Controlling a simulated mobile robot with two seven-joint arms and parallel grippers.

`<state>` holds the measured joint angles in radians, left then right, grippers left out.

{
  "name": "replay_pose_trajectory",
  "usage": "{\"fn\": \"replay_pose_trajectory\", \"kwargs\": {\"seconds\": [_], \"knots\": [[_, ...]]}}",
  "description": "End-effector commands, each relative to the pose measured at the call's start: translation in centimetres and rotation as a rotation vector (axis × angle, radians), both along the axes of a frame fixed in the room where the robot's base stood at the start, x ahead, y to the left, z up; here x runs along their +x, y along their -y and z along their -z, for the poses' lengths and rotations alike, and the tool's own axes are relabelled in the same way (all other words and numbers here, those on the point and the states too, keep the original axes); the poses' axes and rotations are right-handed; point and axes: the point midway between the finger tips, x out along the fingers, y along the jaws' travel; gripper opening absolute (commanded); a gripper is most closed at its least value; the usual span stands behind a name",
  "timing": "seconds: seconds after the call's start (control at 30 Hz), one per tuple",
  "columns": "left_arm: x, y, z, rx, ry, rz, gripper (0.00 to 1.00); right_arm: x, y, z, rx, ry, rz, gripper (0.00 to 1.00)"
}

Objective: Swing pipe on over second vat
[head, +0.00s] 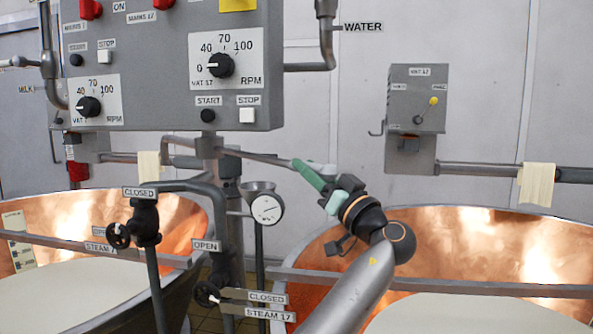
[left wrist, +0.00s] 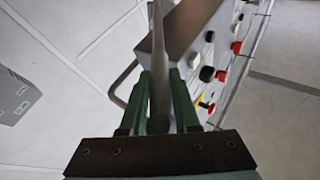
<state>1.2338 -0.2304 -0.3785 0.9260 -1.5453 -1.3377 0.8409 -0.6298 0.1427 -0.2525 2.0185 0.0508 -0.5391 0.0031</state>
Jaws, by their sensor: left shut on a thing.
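A thin grey pipe (head: 255,156) runs from near the central column below the control panel, slanting right to my left gripper (head: 308,174). The green fingers are shut on the pipe; in the left wrist view the pipe (left wrist: 158,65) passes between both fingers (left wrist: 160,105). The gripper and pipe are above the left rim of the right copper vat (head: 460,255), which holds pale liquid. The left copper vat (head: 75,222) stands on the other side of the column. The pipe's far end is hidden by the gripper. My right gripper is not in view.
A large control panel (head: 180,110) hangs over the column. A dial gauge (head: 266,208) and steam valves (head: 118,235) stand between the vats. A small grey box (head: 415,115) and a cloth on a rail (head: 537,184) are at the right.

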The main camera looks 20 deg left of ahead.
Motion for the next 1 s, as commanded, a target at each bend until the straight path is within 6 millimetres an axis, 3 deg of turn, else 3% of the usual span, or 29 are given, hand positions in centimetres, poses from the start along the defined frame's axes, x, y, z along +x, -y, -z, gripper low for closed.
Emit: {"fn": "replay_pose_trajectory", "kwargs": {"seconds": [0.03, 0.67, 0.7, 0.93, 1.0], "knots": [[0.0, 0.64, -0.82, 0.004, 0.014, 0.01, 0.0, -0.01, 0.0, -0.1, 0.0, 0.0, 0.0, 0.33], [0.11, 1.34, -0.89, 0.001, 0.019, -0.002, 0.0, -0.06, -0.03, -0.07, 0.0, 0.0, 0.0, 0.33], [0.11, 1.34, -0.89, 0.001, 0.019, -0.002, 0.32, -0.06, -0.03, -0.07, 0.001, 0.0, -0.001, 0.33], [0.12, 1.25, -0.7, 0.002, 0.015, -0.006, 0.58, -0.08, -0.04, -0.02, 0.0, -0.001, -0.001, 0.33], [0.15, 1.22, -0.58, 0.001, 0.012, -0.008, 0.59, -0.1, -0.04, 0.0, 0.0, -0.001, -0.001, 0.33]]}}
